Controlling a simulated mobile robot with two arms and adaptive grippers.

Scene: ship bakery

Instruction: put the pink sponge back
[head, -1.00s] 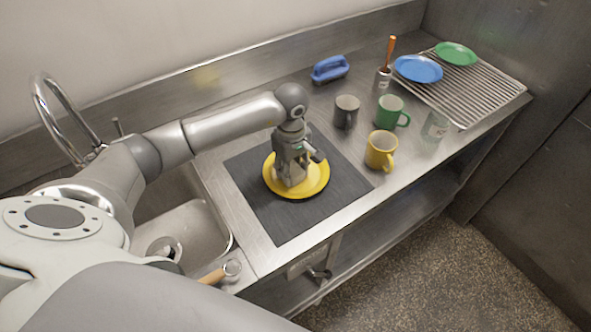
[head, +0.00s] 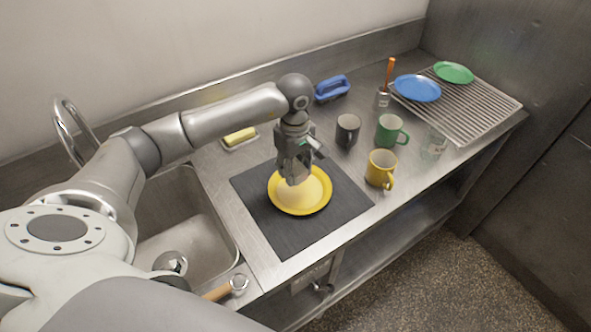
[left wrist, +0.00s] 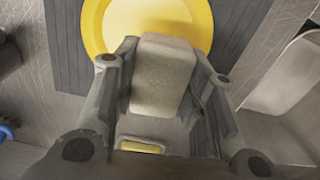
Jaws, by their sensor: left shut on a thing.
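My left gripper (head: 293,176) is shut on a beige-grey block (left wrist: 163,75) that looks like a sponge; it does not look pink. In the left wrist view the block sits between both fingers of the gripper (left wrist: 160,95). It is above the yellow plate (head: 301,205), which lies on a dark mat (head: 262,222). In the head view the gripper mostly hides the block. A yellow sponge (head: 239,136) lies in a small dish (head: 229,147) at the back of the counter, behind my left arm. My right gripper is not in view.
Grey (head: 347,130), green (head: 390,130) and yellow (head: 381,169) mugs and a clear glass (head: 434,146) stand to the right. A blue-handled brush (head: 332,88) lies at the back. The sink (head: 185,225) is on the left. A wire rack (head: 470,115) holds plates.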

